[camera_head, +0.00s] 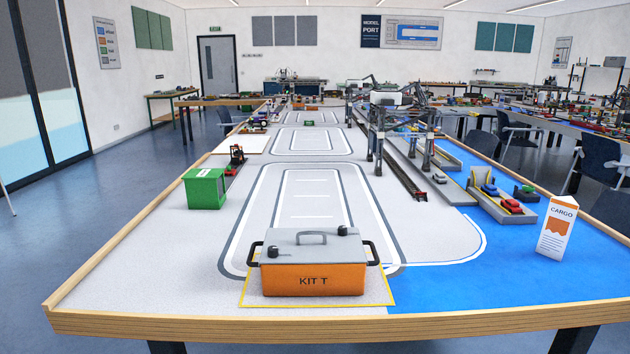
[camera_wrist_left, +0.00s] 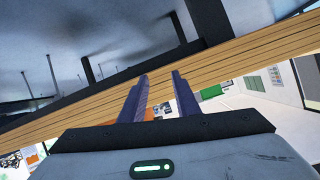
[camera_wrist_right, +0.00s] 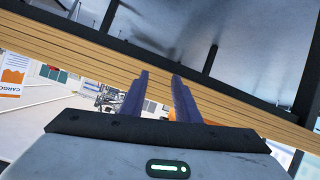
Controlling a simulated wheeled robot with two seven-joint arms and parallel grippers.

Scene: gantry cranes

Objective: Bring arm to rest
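My left gripper (camera_wrist_left: 158,98) shows only in the left wrist view. Its two dark fingers stand apart with a gap between them and nothing held. The wooden table edge (camera_wrist_left: 100,100) crosses behind the fingers. My right gripper (camera_wrist_right: 160,97) shows only in the right wrist view. Its fingers are also apart, with nothing gripped. A bit of orange shows behind its right finger. Neither arm shows in the head view. The orange KIT T box (camera_head: 314,277), with a grey lid and black side handles, sits on the yellow-outlined pad (camera_head: 378,290) near the table's front edge.
A green box (camera_head: 205,189) stands at the left of the table. A white CARGO sign (camera_head: 557,228) stands at the right on blue. A gantry crane (camera_head: 400,110) and toy cars on a grey dock (camera_head: 500,205) stand farther back. The front left surface is clear.

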